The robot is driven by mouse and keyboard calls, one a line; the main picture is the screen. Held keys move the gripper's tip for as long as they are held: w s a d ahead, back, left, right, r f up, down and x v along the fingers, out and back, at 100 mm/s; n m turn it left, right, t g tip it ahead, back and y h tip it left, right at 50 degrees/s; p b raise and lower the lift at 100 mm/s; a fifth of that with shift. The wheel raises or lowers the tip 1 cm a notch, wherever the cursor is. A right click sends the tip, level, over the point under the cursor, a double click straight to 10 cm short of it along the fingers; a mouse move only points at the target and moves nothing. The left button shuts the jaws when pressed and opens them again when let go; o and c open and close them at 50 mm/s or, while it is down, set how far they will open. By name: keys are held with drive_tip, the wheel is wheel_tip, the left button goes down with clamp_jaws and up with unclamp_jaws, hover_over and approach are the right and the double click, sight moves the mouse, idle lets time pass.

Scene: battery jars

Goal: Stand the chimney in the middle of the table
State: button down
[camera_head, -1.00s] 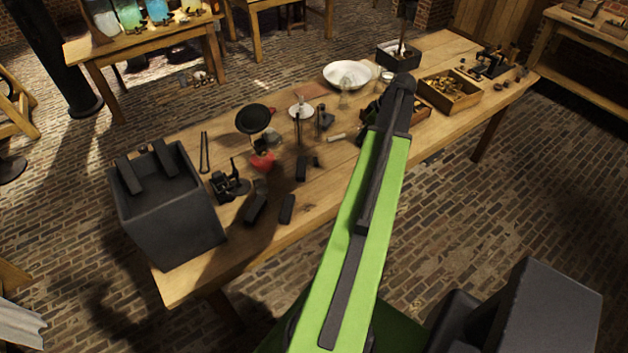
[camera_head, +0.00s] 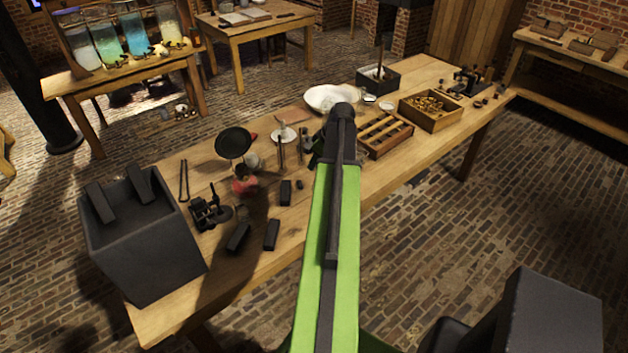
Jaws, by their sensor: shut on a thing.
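My gripper (camera_head: 315,153) is mostly hidden behind my own green arm. Only some dark parts of it show left of the arm's end, over the middle of the table (camera_head: 375,190). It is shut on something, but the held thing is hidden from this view. I cannot make out a chimney clearly. Thin upright stands (camera_head: 281,148) with a pale disc are just left of the gripper.
A dark open box (camera_head: 145,250) fills the table's left end. Dark blocks (camera_head: 271,235), a black round dish (camera_head: 233,143) and a red object (camera_head: 243,184) are left of my arm. A slotted wooden tray (camera_head: 384,135), a crate (camera_head: 430,112) and a white bowl (camera_head: 331,98) are near or beyond it.

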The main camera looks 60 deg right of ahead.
drive_tip(key=shift+w+a+f, duration=0.15)
drive_tip(key=shift+w+f, duration=0.05)
drive_tip(key=shift+w, duration=0.15)
wheel_tip(320, 180, down, 4)
drive_tip(key=b, duration=0.4)
drive_tip(key=shift+f, duration=0.25)
drive_tip(key=shift+r, duration=0.25)
drive_tip(key=shift+f, duration=0.15)
drive_tip(key=c, duration=1.2)
unclamp_jaws()
